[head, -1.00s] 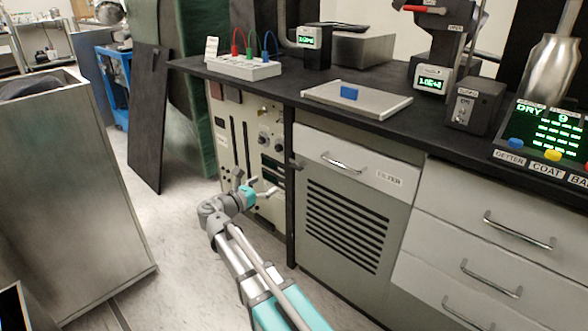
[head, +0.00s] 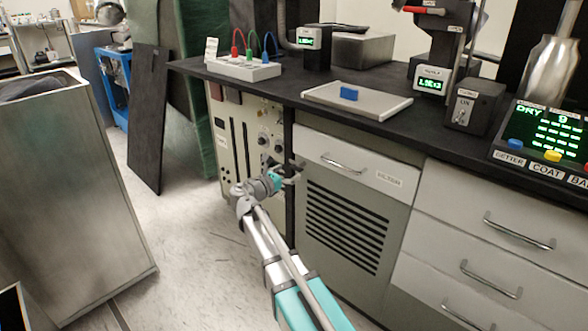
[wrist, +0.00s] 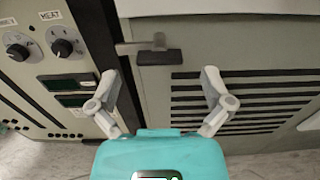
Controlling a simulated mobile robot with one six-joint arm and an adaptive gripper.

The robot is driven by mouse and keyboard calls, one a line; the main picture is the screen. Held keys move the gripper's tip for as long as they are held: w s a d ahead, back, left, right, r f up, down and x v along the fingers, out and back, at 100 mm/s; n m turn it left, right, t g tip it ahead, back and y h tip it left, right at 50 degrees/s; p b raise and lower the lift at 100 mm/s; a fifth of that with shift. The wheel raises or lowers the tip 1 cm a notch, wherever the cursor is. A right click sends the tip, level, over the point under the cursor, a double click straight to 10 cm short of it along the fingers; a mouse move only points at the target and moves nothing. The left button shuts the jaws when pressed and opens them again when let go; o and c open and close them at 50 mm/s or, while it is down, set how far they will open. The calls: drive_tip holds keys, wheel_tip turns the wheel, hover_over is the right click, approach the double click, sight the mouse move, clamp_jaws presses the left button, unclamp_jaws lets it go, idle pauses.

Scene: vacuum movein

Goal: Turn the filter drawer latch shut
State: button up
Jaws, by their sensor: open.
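The filter drawer (head: 350,160) has a pale front with a bar handle and a "FILTER" label. Its latch (wrist: 158,55) shows in the wrist view as a short grey bar lying crosswise at the cabinet's left edge, with a dark block at its right end. In the head view the latch is small and mostly lost behind my gripper (head: 287,174). My gripper is open and empty. In the wrist view its two fingers (wrist: 160,88) stand apart, left and right of the latch and lower in the picture. Contact with the latch cannot be seen.
A louvred panel (head: 345,232) sits below the filter drawer. A control panel with knobs (wrist: 64,46) stands just left, past a dark post (wrist: 98,35). The black countertop (head: 290,92) overhangs above. Open floor lies to the left, before a metal bin (head: 75,190).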

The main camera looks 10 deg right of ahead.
sight(294, 169)
drive_tip(key=shift+x, duration=1.75)
